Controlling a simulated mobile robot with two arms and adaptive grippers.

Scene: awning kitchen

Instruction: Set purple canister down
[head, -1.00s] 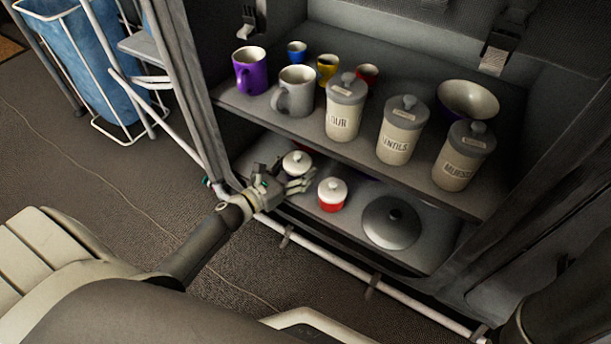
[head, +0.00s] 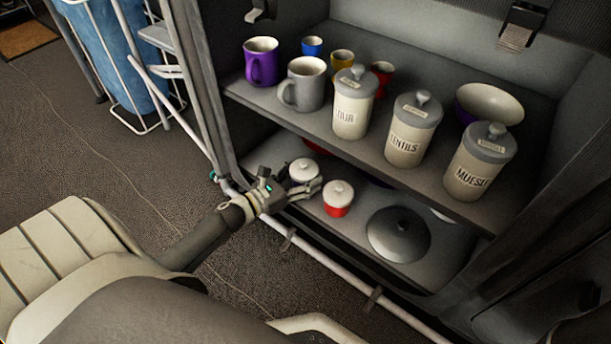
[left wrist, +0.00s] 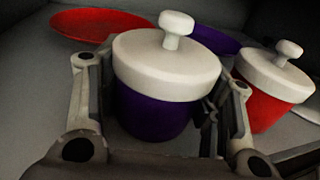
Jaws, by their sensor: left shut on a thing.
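The purple canister with a white knobbed lid (left wrist: 150,115) stands upright between the fingers of my left gripper (left wrist: 158,100) in the left wrist view. In the head view its white lid (head: 303,170) shows at the lower shelf (head: 372,210), left of the red canister (head: 338,205). My left gripper (head: 305,187) reaches in from the left and is shut on the purple canister. The canister's base is mostly hidden, so I cannot tell whether it touches the shelf. My right gripper is not in view.
The red canister also stands close to the right finger in the left wrist view (left wrist: 265,105). A red plate (left wrist: 98,24) lies behind. A grey lid (head: 398,233) lies farther right on the lower shelf. Mugs and labelled jars (head: 352,108) stand on the upper shelf above.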

